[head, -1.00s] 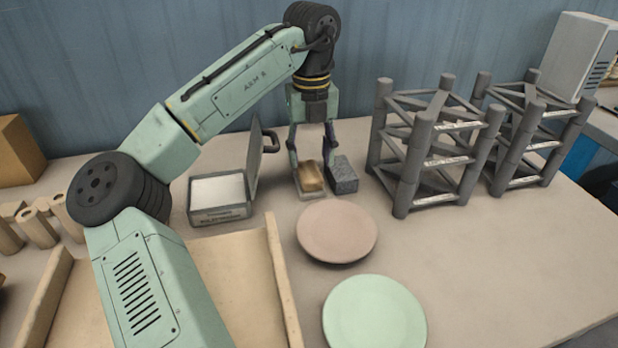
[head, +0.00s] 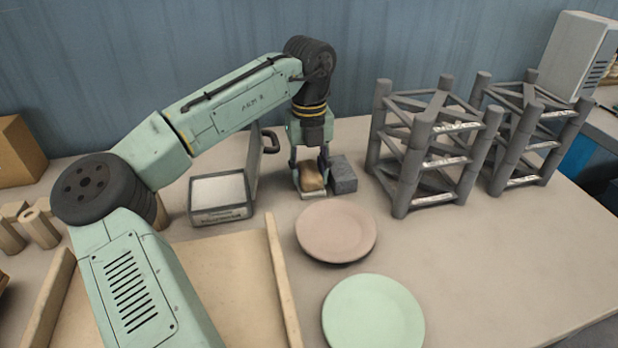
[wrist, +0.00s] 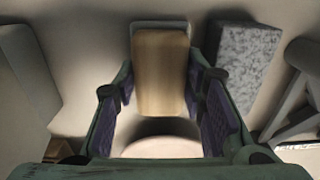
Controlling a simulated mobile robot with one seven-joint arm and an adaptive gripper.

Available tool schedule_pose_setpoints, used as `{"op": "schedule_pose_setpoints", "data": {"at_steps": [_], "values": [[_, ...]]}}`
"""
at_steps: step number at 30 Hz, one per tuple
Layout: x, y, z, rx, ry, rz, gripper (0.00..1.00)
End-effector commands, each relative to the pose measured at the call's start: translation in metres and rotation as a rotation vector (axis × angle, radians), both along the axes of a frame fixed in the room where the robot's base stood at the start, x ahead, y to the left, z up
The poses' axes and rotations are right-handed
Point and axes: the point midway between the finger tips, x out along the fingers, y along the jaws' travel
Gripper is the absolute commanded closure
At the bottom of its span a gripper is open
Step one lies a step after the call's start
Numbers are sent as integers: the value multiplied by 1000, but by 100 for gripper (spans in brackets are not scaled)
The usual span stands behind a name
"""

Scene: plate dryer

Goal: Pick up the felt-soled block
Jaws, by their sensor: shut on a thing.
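The felt-soled block, a tan wooden block (head: 312,178) with a pale layer at its foot, stands on the table left of a grey block. My gripper (head: 311,172) points down over it, with one finger on each side, and is shut on it. In the wrist view the block (wrist: 160,70) lies between the two dark-padded fingers. Its underside is hidden, and I cannot see any gap between it and the table.
A speckled grey block (head: 343,175) is close on the right. A pink plate (head: 336,231) and a green plate (head: 373,315) lie in front. An open-lidded box (head: 220,212) is left. Grey racks (head: 425,160) stand right. The right front table is clear.

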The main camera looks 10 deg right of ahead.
Motion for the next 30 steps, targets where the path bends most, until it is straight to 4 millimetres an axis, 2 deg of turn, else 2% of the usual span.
{"op": "schedule_pose_setpoints", "data": {"at_steps": [8, 17, 30], "values": [[0, 0, 1, 0, -1, 0, 92], [0, -1, 7, -1, -1, 0, 92], [0, 0, 88, 0, -2, 1, 92]]}}
